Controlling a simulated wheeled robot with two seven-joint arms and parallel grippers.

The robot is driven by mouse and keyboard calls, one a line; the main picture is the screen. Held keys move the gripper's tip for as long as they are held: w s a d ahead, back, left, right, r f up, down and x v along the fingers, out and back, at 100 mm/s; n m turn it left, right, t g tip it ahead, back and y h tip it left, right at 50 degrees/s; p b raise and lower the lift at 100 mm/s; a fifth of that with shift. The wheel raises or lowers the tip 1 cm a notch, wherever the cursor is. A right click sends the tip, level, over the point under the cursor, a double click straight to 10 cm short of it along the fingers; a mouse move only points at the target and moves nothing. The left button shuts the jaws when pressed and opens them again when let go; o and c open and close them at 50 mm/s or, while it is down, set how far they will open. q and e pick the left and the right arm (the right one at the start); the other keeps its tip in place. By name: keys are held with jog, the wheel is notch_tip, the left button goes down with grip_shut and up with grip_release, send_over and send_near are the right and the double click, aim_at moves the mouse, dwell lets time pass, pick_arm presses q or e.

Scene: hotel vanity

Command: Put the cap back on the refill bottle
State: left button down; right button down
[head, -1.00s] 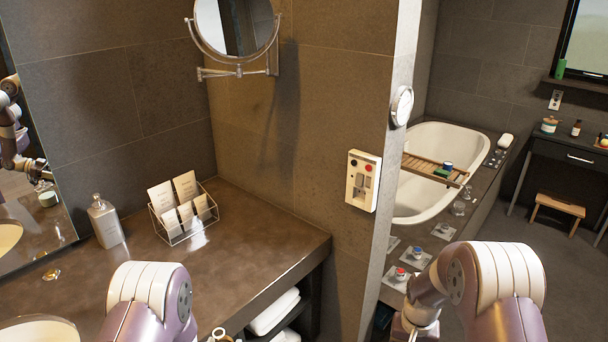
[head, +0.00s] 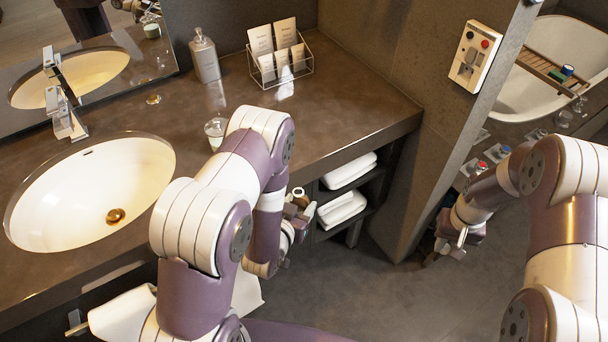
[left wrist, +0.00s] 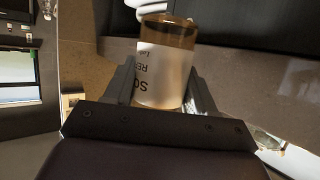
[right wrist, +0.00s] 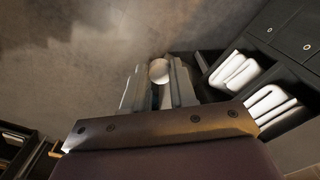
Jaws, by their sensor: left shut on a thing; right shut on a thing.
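The refill bottle, amber with a white printed label, is between the fingers of my left gripper (head: 302,214). It fills the middle of the left wrist view (left wrist: 163,75); in the head view only a small amber-and-white part of it (head: 299,196) shows, in front of the counter's shelf. The label text appears upside down in the left wrist view. My right gripper (head: 452,245) is shut on a small round white thing, likely the cap (right wrist: 159,71), seen between its fingertips in the right wrist view. The grippers are well apart, with the right one lower and to the right.
The counter (head: 350,115) carries a pump bottle (head: 204,56), a card rack (head: 280,62), a glass (head: 215,130) and a sink (head: 90,190). A wall (head: 450,110) stands at right. The floor between the grippers is clear.

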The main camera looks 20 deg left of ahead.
pick_arm(q)
jog(key=s+d+m+g+h, duration=0.1)
jog(key=d+m+g+h, duration=0.2)
jog(key=d+m+h, duration=0.4)
jog(key=d, duration=0.6)
jog(key=shift+s+h, duration=0.3)
jog(key=shift+h, duration=0.1)
jog(key=shift+d, duration=0.1)
pick_arm(e)
jog(key=s+a+r+n, duration=0.1)
jog(key=a+r+n, duration=0.7)
jog(key=n, duration=0.8)
jog(key=a+r+n, duration=0.8)
jog(key=a+n, duration=0.7)
jog(key=n, duration=0.1)
jog(key=shift+s+r+n, duration=0.3)
jog(key=shift+s+r, duration=0.1)
jog(key=shift+f, duration=0.1)
jog(key=shift+f, duration=1.95)
